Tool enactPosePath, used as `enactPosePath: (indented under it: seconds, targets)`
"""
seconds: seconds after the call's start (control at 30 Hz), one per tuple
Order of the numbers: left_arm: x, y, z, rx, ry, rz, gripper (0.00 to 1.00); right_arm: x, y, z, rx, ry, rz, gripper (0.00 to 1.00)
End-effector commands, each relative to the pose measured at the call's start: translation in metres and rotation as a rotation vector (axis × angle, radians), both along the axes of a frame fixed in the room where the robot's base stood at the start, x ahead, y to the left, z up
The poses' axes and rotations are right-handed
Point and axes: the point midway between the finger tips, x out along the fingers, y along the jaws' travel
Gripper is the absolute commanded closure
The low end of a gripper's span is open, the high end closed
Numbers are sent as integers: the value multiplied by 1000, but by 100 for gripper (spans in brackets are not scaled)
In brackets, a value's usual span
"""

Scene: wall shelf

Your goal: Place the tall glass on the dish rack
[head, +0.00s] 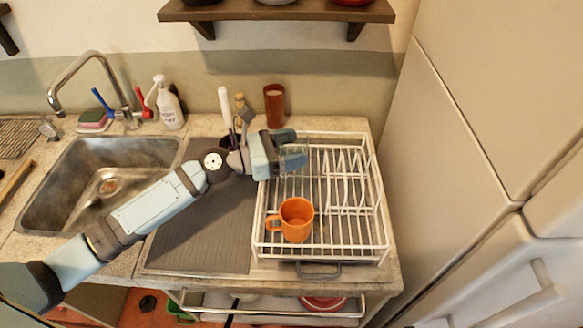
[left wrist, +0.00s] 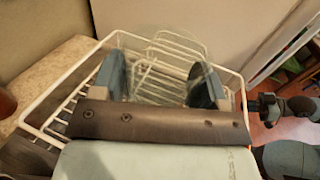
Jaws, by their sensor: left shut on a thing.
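The tall glass (left wrist: 158,80) is clear and hard to make out. In the left wrist view it sits between the two fingers of my left gripper (left wrist: 165,82), which is shut on it. In the head view my left gripper (head: 293,152) is over the back left part of the white wire dish rack (head: 385,235), and the glass (head: 292,163) shows only faintly at the fingers. I cannot tell whether the glass touches the rack.
An orange mug (head: 297,220) stands in the rack's front left part. A brown cup (head: 274,106) is behind the rack. A sink (head: 100,185) is at the left, and a tall cabinet (head: 460,130) at the right.

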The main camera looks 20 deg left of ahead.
Motion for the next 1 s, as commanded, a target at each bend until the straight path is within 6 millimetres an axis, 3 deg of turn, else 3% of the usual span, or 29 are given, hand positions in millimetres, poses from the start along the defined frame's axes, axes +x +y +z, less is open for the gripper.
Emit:
enactPosePath:
  seconds: [0.33,0.77,0.8,0.9,1.0]
  targets:
    - [0,0,-43,-2,2,1,65,3,-2,-9,0,-12,-3,100]
    - [0,0,-50,0,0,0,65,1,-1,-15,-1,-5,-2,100]
    - [0,0,-50,1,1,-1,28,1,-1,-15,-1,-4,-2,100]
    - [0,0,-49,1,1,-1,7,1,-1,-15,-1,-3,-1,100]
    - [0,0,-49,1,1,-1,7,0,-1,-15,0,-3,0,100]
